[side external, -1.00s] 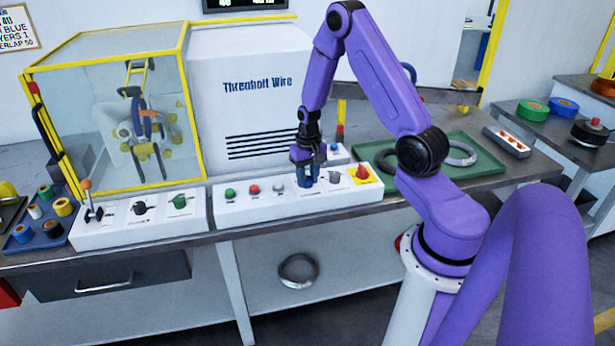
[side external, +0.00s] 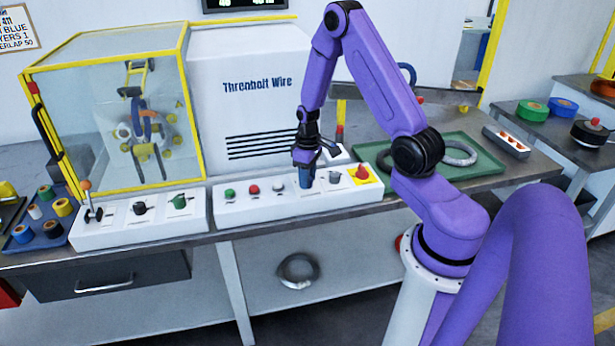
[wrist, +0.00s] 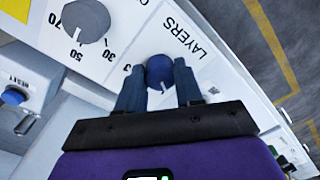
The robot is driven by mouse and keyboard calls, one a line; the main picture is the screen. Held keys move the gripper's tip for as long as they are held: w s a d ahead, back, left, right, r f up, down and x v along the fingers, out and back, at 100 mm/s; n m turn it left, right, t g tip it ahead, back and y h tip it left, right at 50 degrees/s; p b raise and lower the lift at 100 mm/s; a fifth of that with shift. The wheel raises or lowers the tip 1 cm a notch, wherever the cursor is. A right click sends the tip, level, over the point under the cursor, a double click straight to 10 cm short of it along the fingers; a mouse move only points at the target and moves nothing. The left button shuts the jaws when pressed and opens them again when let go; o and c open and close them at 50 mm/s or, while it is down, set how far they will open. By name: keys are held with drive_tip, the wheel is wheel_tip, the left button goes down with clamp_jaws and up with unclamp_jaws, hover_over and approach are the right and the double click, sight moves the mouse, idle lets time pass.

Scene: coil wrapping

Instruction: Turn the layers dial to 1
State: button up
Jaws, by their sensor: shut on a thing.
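The layers dial is a round blue knob (wrist: 160,72) beside the printed word LAYERS in the wrist view. A white pointer mark shows on its near side, toward my gripper. My gripper (wrist: 161,90) has its two dark blue fingers on either side of the knob, shut on it. In the side external view my gripper (side external: 305,183) points down at the right-hand white control panel (side external: 262,205) and hides the layers dial. The numbers around the dial are mostly hidden or too small to read.
A grey dial (wrist: 86,20) marked 30, 50 and 70 sits close by. A blue reset button (wrist: 14,96) is off to the left in the wrist view. A red button on a yellow plate (side external: 362,174) stands at the panel's right end. A green tray (side external: 490,182) lies behind.

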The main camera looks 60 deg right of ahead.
idle(0.4)
drive_tip(key=o, duration=1)
drive_tip(key=shift+o, duration=0.2)
drive_tip(key=shift+r, duration=0.1)
wheel_tip(320, 180, up, 17)
drive_tip(key=shift+d, duration=0.15)
drive_tip(key=shift+r, duration=0.1)
